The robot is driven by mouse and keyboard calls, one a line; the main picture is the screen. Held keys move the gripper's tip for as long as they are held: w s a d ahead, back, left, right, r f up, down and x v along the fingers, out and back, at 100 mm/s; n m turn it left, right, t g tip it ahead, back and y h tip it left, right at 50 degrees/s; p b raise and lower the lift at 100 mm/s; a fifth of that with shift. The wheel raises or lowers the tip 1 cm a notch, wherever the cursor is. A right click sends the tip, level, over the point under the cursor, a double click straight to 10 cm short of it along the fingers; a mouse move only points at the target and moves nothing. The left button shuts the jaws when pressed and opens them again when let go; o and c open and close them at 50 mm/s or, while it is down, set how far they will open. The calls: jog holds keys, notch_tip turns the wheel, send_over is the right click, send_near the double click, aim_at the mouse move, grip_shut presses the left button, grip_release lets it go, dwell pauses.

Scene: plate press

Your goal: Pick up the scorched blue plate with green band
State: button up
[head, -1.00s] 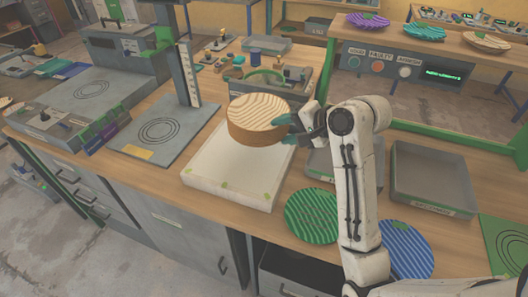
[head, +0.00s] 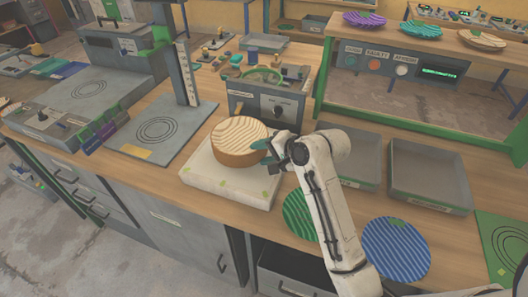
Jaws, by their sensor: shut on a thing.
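A blue striped plate (head: 396,252) lies on the front right of the wooden bench, with a small green patch at its far edge. I cannot make out scorch marks on it. My gripper (head: 262,152) is away from this plate, to its upper left. It is shut on the side of a thick round block (head: 238,143) with a cream, wavy-striped top and brown side. The block is over the white slab (head: 200,178); I cannot tell whether it touches it. A green striped plate (head: 297,212) lies left of the blue plate, partly hidden by my arm.
Two grey trays stand behind the plates; the right one (head: 430,175) is empty. A grey press base (head: 150,140) with an upright ruler is left of the slab. Purple, teal and tan plates stand on the back shelf (head: 440,32).

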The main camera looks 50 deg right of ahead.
jog(key=o, duration=1)
jog(key=shift+c, duration=0.2)
